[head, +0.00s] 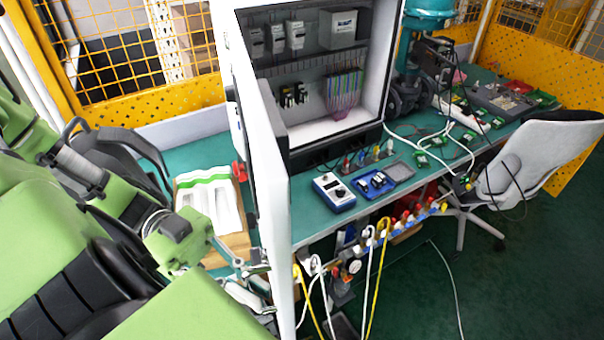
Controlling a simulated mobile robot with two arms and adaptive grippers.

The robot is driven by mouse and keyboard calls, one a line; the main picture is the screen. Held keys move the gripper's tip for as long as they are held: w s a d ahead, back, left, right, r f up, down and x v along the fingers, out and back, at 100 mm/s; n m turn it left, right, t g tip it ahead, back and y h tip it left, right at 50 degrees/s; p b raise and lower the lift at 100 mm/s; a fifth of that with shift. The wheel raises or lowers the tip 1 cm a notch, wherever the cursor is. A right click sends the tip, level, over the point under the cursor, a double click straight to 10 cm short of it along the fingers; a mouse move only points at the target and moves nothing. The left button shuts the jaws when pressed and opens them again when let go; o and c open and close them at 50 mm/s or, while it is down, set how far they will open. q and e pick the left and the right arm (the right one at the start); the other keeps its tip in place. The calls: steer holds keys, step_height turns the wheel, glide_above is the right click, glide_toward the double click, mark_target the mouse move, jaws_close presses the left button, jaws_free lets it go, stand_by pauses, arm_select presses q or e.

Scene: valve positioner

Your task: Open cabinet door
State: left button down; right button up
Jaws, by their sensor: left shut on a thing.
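The cabinet (334,128) is a white and grey box on the bench, with its inside in plain view. Its white door (266,170) stands open, swung out towards me and seen nearly edge-on. My left arm comes in from the left, and its gripper (262,283) is low against the left side of the door, near its free edge. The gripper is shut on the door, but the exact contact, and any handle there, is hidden. My right gripper does not show.
The green bench (311,222) carries a blue meter (334,192) and small devices in front of the cabinet. Cables hang from a rail at its front edge. A white tray (211,204) lies left of the door. An office chair (535,160) stands right; the floor (410,285) is mostly clear.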

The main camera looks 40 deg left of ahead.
arm_select(q)
steer(key=shift+s+a+m+g+p, duration=0.55)
steer(key=shift+s+a+g, duration=0.45)
steer(key=shift+s+a, duration=1)
steer(key=shift+d, duration=0.1)
steer(key=c, duration=2.5)
jaws_free()
steer(key=a, duration=1.2)
steer(key=shift+s, duration=0.2)
